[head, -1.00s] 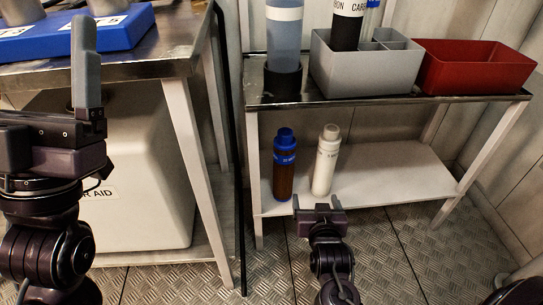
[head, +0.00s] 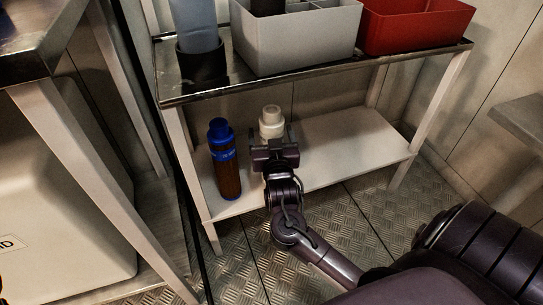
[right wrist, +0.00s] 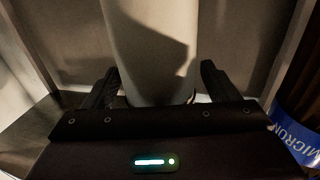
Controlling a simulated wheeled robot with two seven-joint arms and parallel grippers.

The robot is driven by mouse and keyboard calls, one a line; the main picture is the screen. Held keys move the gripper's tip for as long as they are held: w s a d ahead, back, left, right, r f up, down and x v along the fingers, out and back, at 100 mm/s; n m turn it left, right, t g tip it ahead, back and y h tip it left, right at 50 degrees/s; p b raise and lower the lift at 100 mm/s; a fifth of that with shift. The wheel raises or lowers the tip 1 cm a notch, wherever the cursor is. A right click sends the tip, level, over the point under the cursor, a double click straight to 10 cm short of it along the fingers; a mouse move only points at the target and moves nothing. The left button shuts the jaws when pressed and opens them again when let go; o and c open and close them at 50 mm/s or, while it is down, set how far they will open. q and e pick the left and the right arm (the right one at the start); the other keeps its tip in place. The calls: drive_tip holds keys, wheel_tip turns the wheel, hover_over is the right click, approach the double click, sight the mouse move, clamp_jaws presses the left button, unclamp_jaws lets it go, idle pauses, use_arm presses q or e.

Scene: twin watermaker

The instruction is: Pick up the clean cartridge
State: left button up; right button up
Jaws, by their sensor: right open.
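A white cartridge (head: 271,122) with a pale cap stands upright on the lower shelf of the metal rack. My right gripper (head: 275,147) is in front of it, hiding its lower part. In the right wrist view the white cartridge (right wrist: 152,45) rises between the two open fingers of my right gripper (right wrist: 158,76), with gaps at both sides. A brown cartridge (head: 228,177) with a blue cap and blue label stands just left of it in the head view. Its blue label also shows at the right edge of the right wrist view (right wrist: 299,135). My left gripper is not in view.
The rack's top (head: 285,72) carries a black holder (head: 201,66) with a clear blue cylinder, a grey divided bin (head: 300,42) and a red bin (head: 413,32). The lower shelf (head: 350,150) is bare to the right. A table leg (head: 85,170) stands at left.

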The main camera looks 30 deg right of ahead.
drive_tip(key=shift+w+d+r, duration=0.1)
drive_tip(key=shift+w+d, duration=0.05)
drive_tip(key=shift+w, duration=0.1)
drive_tip(key=shift+c, duration=0.4)
drive_tip(key=c, duration=1.1)
drive_tip(key=shift+o, duration=0.2)
